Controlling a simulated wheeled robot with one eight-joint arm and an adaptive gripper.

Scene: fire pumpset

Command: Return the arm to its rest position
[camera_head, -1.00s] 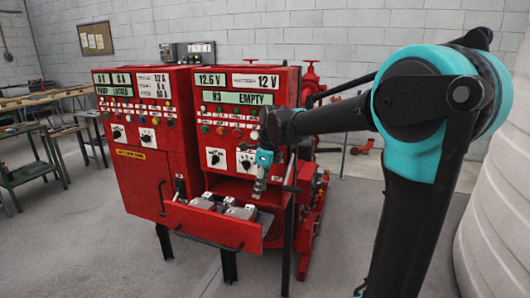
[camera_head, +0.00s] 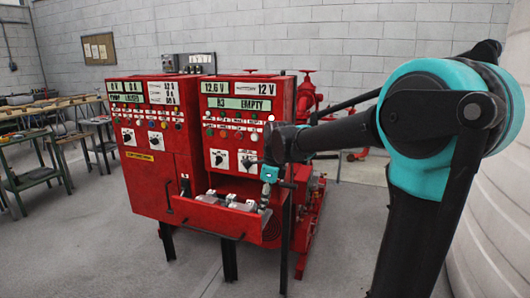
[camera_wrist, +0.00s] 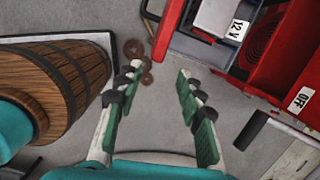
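My gripper (camera_head: 268,190) hangs at the end of my black and teal arm, in front of the right red control cabinet (camera_head: 240,120) and at the right end of its pulled-out drawer (camera_head: 205,218). In the wrist view my gripper (camera_wrist: 162,98) has its two green-padded fingers apart, with only grey floor between them. It holds nothing. The red drawer also shows in the wrist view at the top (camera_wrist: 180,42), with a box labelled 12 V (camera_wrist: 226,22) in it.
A second red cabinet (camera_head: 145,130) stands to the left. Red pump pipework (camera_head: 310,190) is behind my gripper. The wrist view shows a wooden barrel (camera_wrist: 50,85), round brown pieces (camera_wrist: 134,50) and an OFF label (camera_wrist: 302,99). Workbenches (camera_head: 50,150) stand at far left; the front floor is clear.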

